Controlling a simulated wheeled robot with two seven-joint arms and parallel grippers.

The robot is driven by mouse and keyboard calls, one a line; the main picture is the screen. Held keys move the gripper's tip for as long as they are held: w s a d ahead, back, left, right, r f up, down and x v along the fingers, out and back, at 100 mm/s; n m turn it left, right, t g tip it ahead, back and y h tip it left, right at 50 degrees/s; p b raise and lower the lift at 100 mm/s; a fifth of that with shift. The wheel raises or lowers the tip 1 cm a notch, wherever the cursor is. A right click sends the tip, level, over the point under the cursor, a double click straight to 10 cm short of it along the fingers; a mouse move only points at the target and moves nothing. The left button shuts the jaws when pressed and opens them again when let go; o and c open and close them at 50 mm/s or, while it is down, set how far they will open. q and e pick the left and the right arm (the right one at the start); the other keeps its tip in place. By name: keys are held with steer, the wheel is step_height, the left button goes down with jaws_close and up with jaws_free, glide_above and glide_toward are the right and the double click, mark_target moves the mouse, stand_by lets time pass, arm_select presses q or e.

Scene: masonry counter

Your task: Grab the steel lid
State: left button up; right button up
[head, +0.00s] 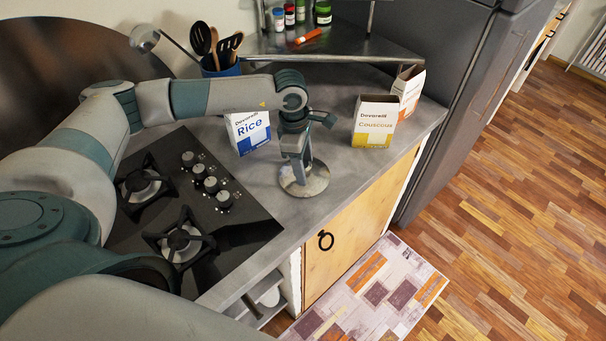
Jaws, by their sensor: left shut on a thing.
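The steel lid (315,182) is a round, shiny disc at the counter's front part, right of the stove. My left gripper (299,177) points down over it and is shut on it near the middle. The fingers hide the lid's centre and its handle. I cannot tell whether the lid rests on the counter or is slightly above it. My right gripper does not show.
A rice box (248,132) stands just left behind the gripper. A couscous box (375,121) and another box (408,90) stand to the right. A gas stove (240,230) lies left. A blue utensil holder (221,69) and a metal shelf (345,46) are behind.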

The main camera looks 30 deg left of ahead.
arm_select(q)
steer(key=shift+s+f, duration=0.45)
steer(key=shift+f, duration=0.2)
steer(key=shift+w+r, duration=0.1)
steer(key=shift+w+r+b, duration=0.1)
steer(key=shift+r+b, duration=0.4)
steer(key=shift+b, duration=0.25)
jaws_close()
steer(key=shift+w+r+b, duration=0.2)
steer(key=shift+r+b, duration=0.65)
steer(key=shift+r, duration=0.4)
steer(key=s+d+r+b, duration=0.3)
steer(key=d+r, duration=0.4)
steer(key=d, duration=0.4)
steer(key=shift+r+b, duration=0.35)
steer(key=shift+b, duration=0.45)
